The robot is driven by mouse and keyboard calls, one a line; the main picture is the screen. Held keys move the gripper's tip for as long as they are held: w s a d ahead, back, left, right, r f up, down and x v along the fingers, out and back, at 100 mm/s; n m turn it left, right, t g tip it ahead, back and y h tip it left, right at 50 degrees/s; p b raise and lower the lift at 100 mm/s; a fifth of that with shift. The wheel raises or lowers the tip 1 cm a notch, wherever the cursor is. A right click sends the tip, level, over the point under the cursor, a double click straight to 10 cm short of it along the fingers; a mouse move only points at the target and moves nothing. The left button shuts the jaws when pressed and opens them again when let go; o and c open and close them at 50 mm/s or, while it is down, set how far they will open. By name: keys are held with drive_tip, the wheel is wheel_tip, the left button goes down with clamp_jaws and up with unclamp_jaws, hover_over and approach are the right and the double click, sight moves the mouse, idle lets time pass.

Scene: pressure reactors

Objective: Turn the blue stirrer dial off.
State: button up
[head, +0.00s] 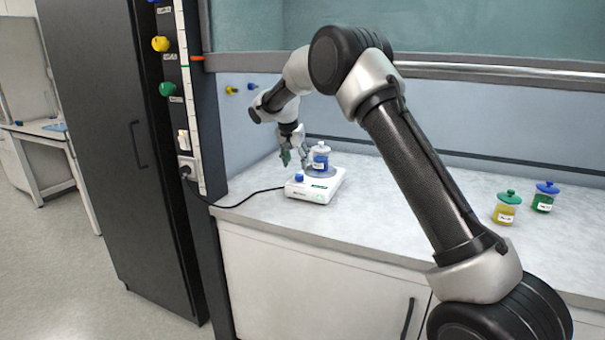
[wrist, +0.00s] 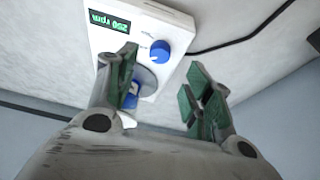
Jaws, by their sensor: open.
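The blue stirrer dial (head: 299,178) sits on the front of a white stirrer (head: 322,190) on the bench. In the head view my gripper (head: 294,156) is above and behind the dial.
A black cable (head: 245,199) runs from the stirrer to a wall socket (head: 187,168) at the left. A yellow jar (head: 507,208) and a green jar with a blue lid (head: 544,197) stand at the right. The middle of the bench is clear. The raised sash crosses above.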

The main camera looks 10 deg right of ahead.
sight(299, 175)
drive_tip(key=x, duration=0.7)
drive_tip(key=shift+s, duration=0.1)
drive_tip(key=c, duration=1)
